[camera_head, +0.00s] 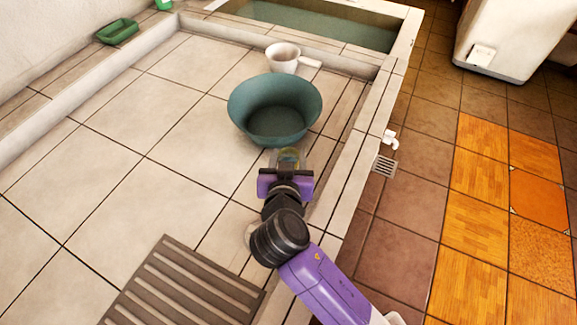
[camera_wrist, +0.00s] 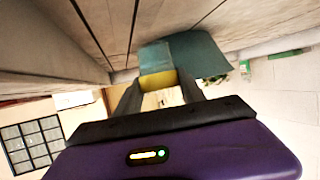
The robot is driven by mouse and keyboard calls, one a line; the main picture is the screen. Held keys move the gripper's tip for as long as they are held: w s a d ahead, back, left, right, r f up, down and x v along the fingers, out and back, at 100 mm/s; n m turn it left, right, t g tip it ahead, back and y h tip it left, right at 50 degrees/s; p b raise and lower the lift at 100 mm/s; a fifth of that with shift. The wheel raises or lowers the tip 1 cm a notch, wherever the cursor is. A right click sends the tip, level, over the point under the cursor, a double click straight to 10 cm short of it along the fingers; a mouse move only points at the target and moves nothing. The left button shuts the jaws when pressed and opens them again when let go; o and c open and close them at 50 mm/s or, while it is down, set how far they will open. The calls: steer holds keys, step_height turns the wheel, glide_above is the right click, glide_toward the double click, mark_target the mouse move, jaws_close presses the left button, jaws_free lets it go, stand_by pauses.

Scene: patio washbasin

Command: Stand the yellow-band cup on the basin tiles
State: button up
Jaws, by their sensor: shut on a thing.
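The yellow-band cup (camera_head: 289,157) is small in the head view, just in front of the teal tub, and mostly hidden by my gripper (camera_head: 287,170). Its yellow band (camera_wrist: 157,83) shows between the fingers in the wrist view. My gripper (camera_wrist: 160,95) is shut on the cup. I cannot tell whether the cup's bottom touches the tiles. The basin tiles (camera_head: 110,190) are pale squares with dark joints, spreading to the left of my gripper.
The teal tub (camera_head: 262,135) stands close beyond the cup; it also shows in the wrist view (camera_wrist: 205,55). Behind it is a white handled dipper (camera_head: 284,58). A slatted grey board (camera_head: 180,285) lies at the front. A raised rim (camera_head: 365,130) runs along the right. The left tiles are clear.

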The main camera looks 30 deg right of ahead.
steer(key=shift+f, duration=1.95)
steer(key=shift+f, duration=0.1)
steer(key=o, duration=1.4)
steer(key=shift+c, duration=0.2)
steer(key=shift+r, duration=0.2)
steer(key=v, duration=1.2)
steer(key=shift+b, duration=0.3)
steer(key=shift+s, duration=0.1)
